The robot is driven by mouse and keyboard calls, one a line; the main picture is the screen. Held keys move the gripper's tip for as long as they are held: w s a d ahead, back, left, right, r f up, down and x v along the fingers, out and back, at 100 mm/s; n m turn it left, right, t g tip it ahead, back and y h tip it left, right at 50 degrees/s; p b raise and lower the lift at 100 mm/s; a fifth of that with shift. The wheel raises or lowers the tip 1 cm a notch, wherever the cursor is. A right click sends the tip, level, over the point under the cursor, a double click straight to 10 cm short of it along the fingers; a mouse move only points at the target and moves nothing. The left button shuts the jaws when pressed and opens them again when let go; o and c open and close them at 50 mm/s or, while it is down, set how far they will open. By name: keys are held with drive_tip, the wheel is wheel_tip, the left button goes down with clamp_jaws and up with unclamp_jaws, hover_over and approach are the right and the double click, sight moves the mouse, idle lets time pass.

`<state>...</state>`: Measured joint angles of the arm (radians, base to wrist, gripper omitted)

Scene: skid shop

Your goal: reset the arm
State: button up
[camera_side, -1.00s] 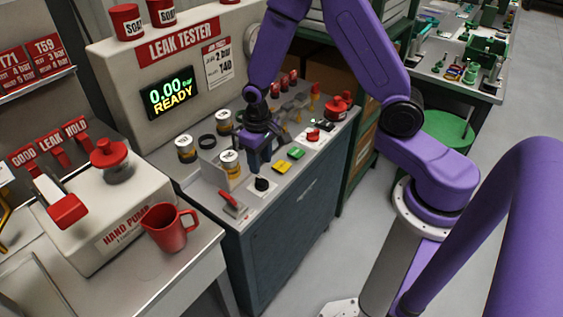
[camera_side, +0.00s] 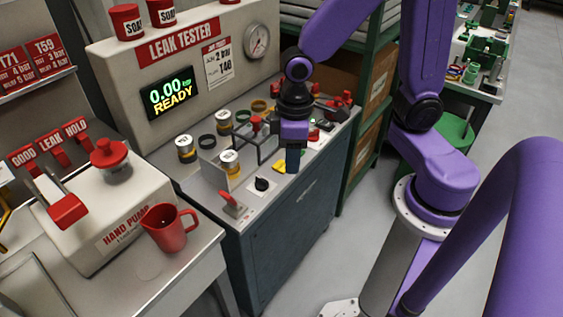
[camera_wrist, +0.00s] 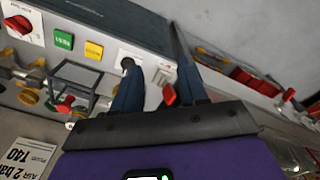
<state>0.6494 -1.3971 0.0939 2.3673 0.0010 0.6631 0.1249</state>
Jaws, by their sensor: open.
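My gripper (camera_side: 293,168) hangs above the right part of the leak tester's (camera_side: 182,42) grey bench top, fingers pointing down. In the wrist view my gripper (camera_wrist: 158,60) shows two dark blue fingers spread apart with nothing held between them. A black knob (camera_wrist: 127,63) and a red-handled switch (camera_wrist: 169,94) lie below near the fingers. In the side view the black knob (camera_side: 262,185) and red switch (camera_side: 232,205) stand on the front of the bench, left of the fingers. The green button is hidden there behind the gripper.
A grey frame fixture (camera_side: 254,150) with a red knob stands close left of my gripper. A red mug (camera_side: 170,227) sits by the hand pump (camera_side: 100,215). A green shelf (camera_side: 372,120) stands right.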

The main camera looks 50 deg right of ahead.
drive_tip(key=s+d+r+n, duration=0.1)
drive_tip(key=s+r+n, duration=0.1)
drive_tip(key=s, duration=0.4)
drive_tip(key=s+d+r+n, duration=0.2)
drive_tip(key=s+r+n, duration=0.1)
drive_tip(key=s, duration=0.3)
drive_tip(key=shift+s+d+r, duration=0.2)
drive_tip(key=shift+s+r, duration=0.05)
